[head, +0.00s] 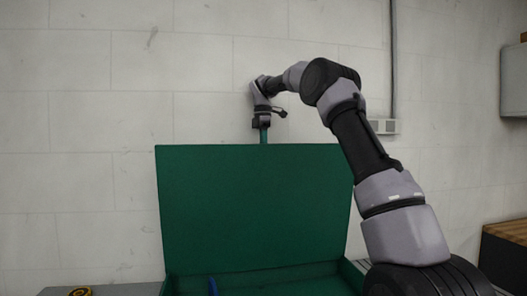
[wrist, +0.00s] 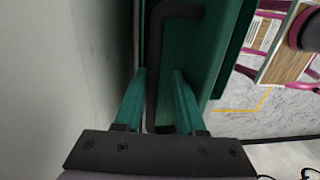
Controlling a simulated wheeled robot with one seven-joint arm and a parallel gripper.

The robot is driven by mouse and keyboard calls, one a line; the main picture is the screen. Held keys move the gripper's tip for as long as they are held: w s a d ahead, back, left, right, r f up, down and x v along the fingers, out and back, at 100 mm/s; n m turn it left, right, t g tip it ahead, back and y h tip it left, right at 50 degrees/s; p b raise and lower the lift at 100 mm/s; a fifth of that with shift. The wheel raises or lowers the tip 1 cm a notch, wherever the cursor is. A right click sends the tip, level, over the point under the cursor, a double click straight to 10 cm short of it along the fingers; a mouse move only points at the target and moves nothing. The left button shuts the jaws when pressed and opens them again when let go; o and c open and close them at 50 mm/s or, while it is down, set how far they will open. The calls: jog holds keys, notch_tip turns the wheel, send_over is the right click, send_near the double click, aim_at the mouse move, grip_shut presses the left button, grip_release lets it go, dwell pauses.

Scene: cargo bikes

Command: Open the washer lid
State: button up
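The washer lid (head: 255,208) is a large green panel standing raised, nearly upright, at the back of a green box (head: 300,282). My gripper (head: 264,135) points down at the lid's top edge, and its fingertips are hidden by the lid in the head view. In the wrist view my gripper (wrist: 158,76) has its two green fingers apart, with a dark bar-like handle (wrist: 154,60) showing between them. The green lid (wrist: 222,50) is beside the right finger. I cannot tell whether the fingers touch the handle or the lid.
A pale block wall (head: 100,150) is close behind the lid. A coiled yellow item (head: 80,291) lies at the lower left. A wooden-topped dark cabinet (head: 505,258) is at the right. A grey wall box (head: 514,80) hangs above it.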

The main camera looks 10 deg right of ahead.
jog(key=shift+s+r, duration=0.1)
jog(key=shift+r, duration=0.15)
dwell(0.4)
jog(key=r, duration=0.5)
jog(key=shift+w+a, duration=0.1)
jog(key=shift+w, duration=0.2)
jog(key=shift+r, duration=1.15)
jog(key=shift+r, duration=0.1)
jog(key=s+d+r+m+t, duration=0.25)
jog(key=s+m, duration=0.25)
jog(key=s, duration=0.5)
jog(key=s+d+r+m+t, duration=0.1)
jog(key=s+d+m, duration=0.25)
jog(key=s, duration=0.65)
jog(key=s+f+m+t+y, duration=0.1)
jog(key=s+f+m+t, duration=0.1)
jog(key=s+f+m, duration=0.5)
jog(key=s+f+m+t+y, duration=0.1)
jog(key=s+f+m, duration=0.5)
jog(key=s, duration=0.6)
jog(key=shift+s+a+f+m+t, duration=0.2)
jog(key=shift+f+m+t, duration=0.15)
jog(key=shift+f+t, duration=0.45)
